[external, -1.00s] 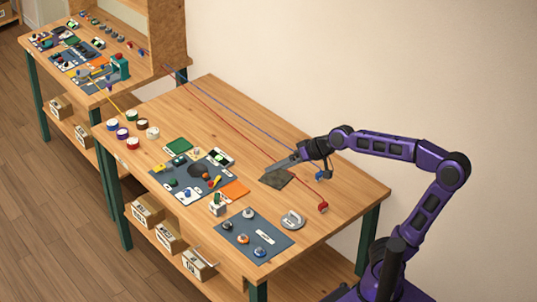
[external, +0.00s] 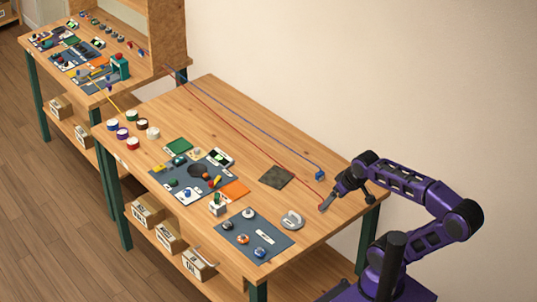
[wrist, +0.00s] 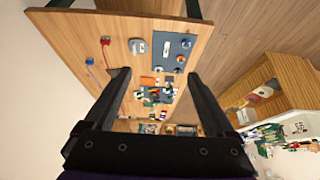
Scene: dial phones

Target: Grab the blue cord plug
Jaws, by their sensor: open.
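The blue cord plug (external: 320,175) lies at the end of a blue cord on the right part of the wooden table, near the wall side. In the wrist view the blue plug (wrist: 90,61) is to the left of both fingers and outside the gap between them. In the wrist view my gripper (wrist: 157,76) is open, with nothing between the fingertips. The red plug (wrist: 105,41) is clearly visible there, near the blue one.
A grey handled piece (external: 291,220) and a dark mat with knobs (external: 266,236) are toward the table's front. A dark square (external: 277,177) lies left of the plugs. A grey-blue board with parts (external: 171,186) is further left. The wall (external: 330,90) stands behind the table.

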